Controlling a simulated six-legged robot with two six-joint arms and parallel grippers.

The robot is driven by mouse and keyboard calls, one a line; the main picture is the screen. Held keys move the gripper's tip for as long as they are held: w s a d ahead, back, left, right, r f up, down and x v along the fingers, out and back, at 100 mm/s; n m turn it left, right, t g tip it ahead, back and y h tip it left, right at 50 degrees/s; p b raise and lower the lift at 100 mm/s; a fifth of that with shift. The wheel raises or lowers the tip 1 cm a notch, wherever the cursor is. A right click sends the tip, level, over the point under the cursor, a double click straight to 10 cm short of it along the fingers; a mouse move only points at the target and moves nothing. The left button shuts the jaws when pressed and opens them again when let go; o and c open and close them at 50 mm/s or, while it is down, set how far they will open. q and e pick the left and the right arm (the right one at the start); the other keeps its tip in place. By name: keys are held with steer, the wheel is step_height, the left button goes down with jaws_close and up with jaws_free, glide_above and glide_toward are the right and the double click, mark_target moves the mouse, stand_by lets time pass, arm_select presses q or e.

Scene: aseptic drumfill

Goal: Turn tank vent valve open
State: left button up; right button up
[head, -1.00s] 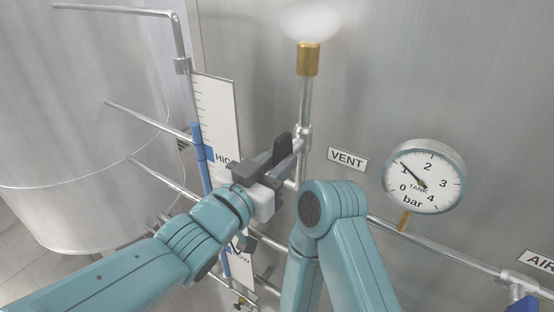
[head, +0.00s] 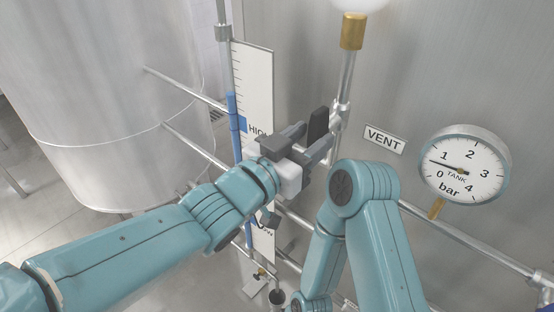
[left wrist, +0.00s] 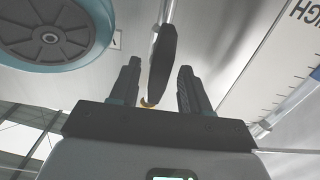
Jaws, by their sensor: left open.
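The dark vent valve lever (head: 318,125) stands on the thin steel vent pipe (head: 342,85), left of the VENT label (head: 384,139). In the left wrist view the lever (left wrist: 162,62) looks roughly in line with the pipe. My left gripper (left wrist: 158,88) is open, with one finger on each side of the lever and gaps visible. In the head view the left gripper (head: 300,140) hides the valve body. A white puff (head: 360,4) shows above the brass vent outlet (head: 353,31). My right arm crosses the lower middle; its gripper is not visible.
A level scale (head: 253,85) with a blue tube stands left of the valve. Horizontal steel pipes (head: 470,245) run nearby. A large steel vessel (head: 95,120) stands at the left.

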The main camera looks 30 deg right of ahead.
arm_select(q)
steer(key=b+v, duration=0.2)
steer(key=v, duration=1.3)
